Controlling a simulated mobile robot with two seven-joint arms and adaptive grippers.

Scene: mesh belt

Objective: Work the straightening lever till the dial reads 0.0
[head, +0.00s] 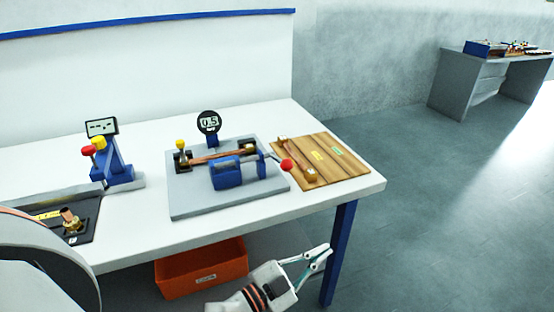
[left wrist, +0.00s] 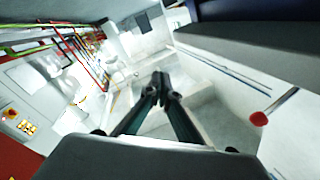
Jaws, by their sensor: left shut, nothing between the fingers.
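The straightening fixture (head: 240,174) is a blue press on a grey plate (head: 195,209) on the white table. A copper-coloured bar lies across it (head: 215,156). The dial (head: 208,122) stands behind and reads 0.5. The lever's red knob (head: 286,165) sticks out at the fixture's right side. A red knob on a grey rod (left wrist: 258,118) also shows at the right of the left wrist view. My left gripper (head: 324,252) is shut and empty, in front of and below the table's front edge, apart from the lever. Its fingertips (left wrist: 162,82) meet in the left wrist view.
A wooden board (head: 335,165) with a copper-coloured part lies right of the fixture. A blue stand with a display (head: 117,165) and a black tray (head: 80,228) are at the left. An orange bin (head: 200,270) sits under the table. A grey desk (head: 475,80) stands far right.

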